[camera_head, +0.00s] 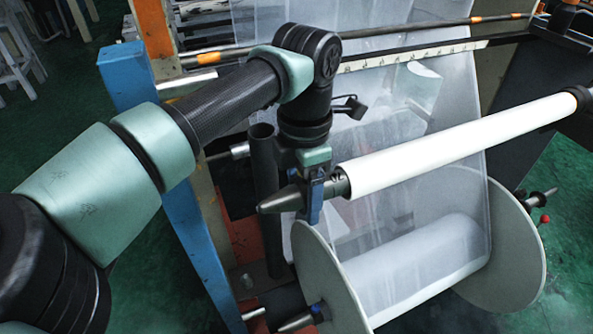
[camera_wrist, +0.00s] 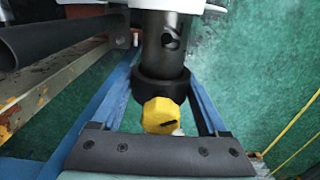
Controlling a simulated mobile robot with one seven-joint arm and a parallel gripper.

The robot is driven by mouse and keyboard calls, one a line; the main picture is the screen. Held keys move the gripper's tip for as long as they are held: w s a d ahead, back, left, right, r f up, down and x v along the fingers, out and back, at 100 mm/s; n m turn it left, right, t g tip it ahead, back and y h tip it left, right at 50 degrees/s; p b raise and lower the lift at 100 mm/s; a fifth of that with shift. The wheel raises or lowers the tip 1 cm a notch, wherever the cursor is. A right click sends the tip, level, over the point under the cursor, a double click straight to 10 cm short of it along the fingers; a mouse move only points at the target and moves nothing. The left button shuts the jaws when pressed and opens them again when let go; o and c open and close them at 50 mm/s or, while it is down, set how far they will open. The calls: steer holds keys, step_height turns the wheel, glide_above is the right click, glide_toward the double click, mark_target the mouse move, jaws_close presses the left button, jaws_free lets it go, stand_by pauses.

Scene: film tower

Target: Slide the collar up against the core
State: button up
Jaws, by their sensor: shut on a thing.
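The white core (camera_head: 460,145) lies on a shaft that slants from the lower left to the upper right in the head view. My gripper (camera_head: 312,198) is at the core's left end, with its blue fingers straddling the shaft behind the grey conical tip (camera_head: 279,201). In the wrist view, the black collar (camera_wrist: 160,87) sits around the dark shaft (camera_wrist: 166,42), with a yellow knob (camera_wrist: 160,115) on it. My gripper's blue fingers are shut on the collar from both sides. A stretch of bare shaft shows between the collar and the pale end at the top.
A lower film roll (camera_head: 425,270) with large grey end discs (camera_head: 325,275) sits below. A dark upright tube (camera_head: 264,200) and a blue post (camera_head: 190,230) stand left of my gripper. A clear film sheet hangs behind the core. Green floor is open at the right.

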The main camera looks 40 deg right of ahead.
mark_target(336, 175)
steer(key=shift+s+d, duration=0.25)
steer(key=shift+d, duration=0.65)
steer(key=shift+s+d, duration=0.3)
steer(key=shift+d, duration=0.65)
steer(key=shift+s+d, duration=0.25)
steer(key=shift+d, duration=0.65)
steer(key=o, duration=1.6)
steer(key=shift+d+f, duration=0.1)
steer(key=shift+d, duration=0.05)
steer(key=shift+c, duration=0.2)
steer(key=shift+r, duration=0.25)
step_height(336, 175, up, 12)
steer(key=b, duration=0.1)
steer(key=shift+r, duration=0.25)
